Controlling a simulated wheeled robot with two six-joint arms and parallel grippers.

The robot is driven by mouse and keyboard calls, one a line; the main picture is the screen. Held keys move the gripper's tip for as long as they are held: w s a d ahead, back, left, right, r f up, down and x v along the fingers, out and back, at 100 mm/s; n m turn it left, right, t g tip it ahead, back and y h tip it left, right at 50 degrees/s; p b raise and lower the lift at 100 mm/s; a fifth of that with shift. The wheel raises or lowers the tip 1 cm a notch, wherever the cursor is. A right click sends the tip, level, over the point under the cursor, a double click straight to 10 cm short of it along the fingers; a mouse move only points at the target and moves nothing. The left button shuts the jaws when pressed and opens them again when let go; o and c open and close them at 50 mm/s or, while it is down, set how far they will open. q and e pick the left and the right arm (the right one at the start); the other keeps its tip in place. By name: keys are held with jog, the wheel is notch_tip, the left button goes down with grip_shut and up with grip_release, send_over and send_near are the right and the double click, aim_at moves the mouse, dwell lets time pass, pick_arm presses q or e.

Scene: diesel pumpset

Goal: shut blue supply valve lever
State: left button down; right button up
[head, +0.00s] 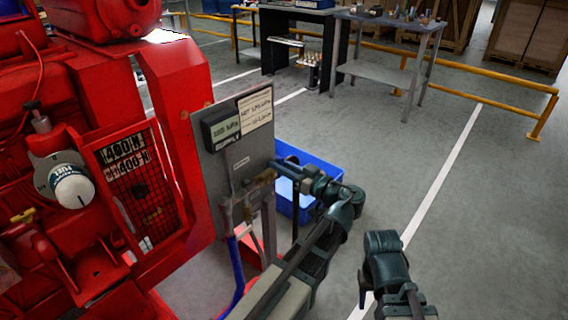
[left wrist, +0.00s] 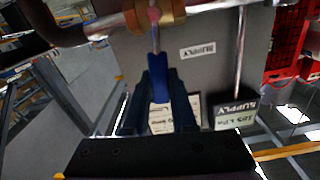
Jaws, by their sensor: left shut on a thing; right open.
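The blue supply valve lever (left wrist: 160,75) sits between the fingers of my left gripper (left wrist: 163,88) in the left wrist view. It joins a brass valve body (left wrist: 152,14) on a metal pipe, in front of a grey panel marked SUPPLY. In the head view, my left gripper (head: 275,174) is at the valve on the grey panel (head: 232,165) and is shut on the lever. The lever is hidden there behind the gripper. My right gripper (head: 362,296) hangs low at the right, away from the panel, with little of its fingers visible.
The red pumpset (head: 105,95) fills the left side. A blue hose (head: 237,268) drops below the valve. A blue bin (head: 310,172) stands on the floor behind the panel. Workbenches (head: 385,22) and a yellow rail (head: 500,97) stand behind. The floor at right is clear.

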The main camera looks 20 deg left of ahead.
pick_arm(q)
jog(key=shift+s+a+n, duration=0.1)
jog(key=shift+s+n, duration=0.3)
jog(key=shift+n, duration=0.1)
jog(key=c, duration=0.7)
grip_release()
